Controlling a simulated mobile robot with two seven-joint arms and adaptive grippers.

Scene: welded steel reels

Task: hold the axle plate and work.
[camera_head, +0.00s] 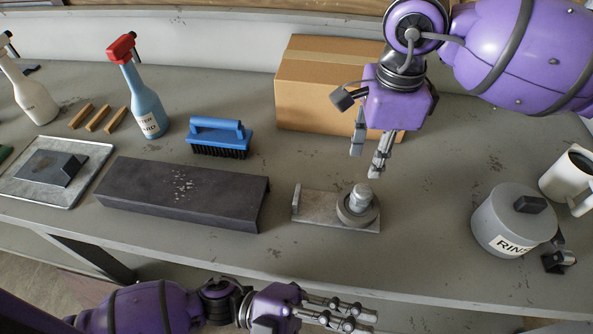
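The axle plate (312,211) is a flat grey metal plate lying on the bench, with a short upright lip at its left end. A round grey disc (345,216) with a shiny metal stub (361,196) in its middle sits on the plate's right part. My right gripper (367,167) comes down from the upper right and hangs above and behind the stub. Its fingers are apart, with nothing between them. My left gripper (362,322) is low in the picture, in front of the bench's front edge, pointing right. Its fingers lie close together, and their gap is unclear.
A dark steel channel (180,200) lies left of the plate. A blue brush (219,138) and a cardboard box (310,85) stand behind. A grey rinse pot (488,219) and white mug (556,181) stand right. Between plate and pot the bench (425,225) is clear.

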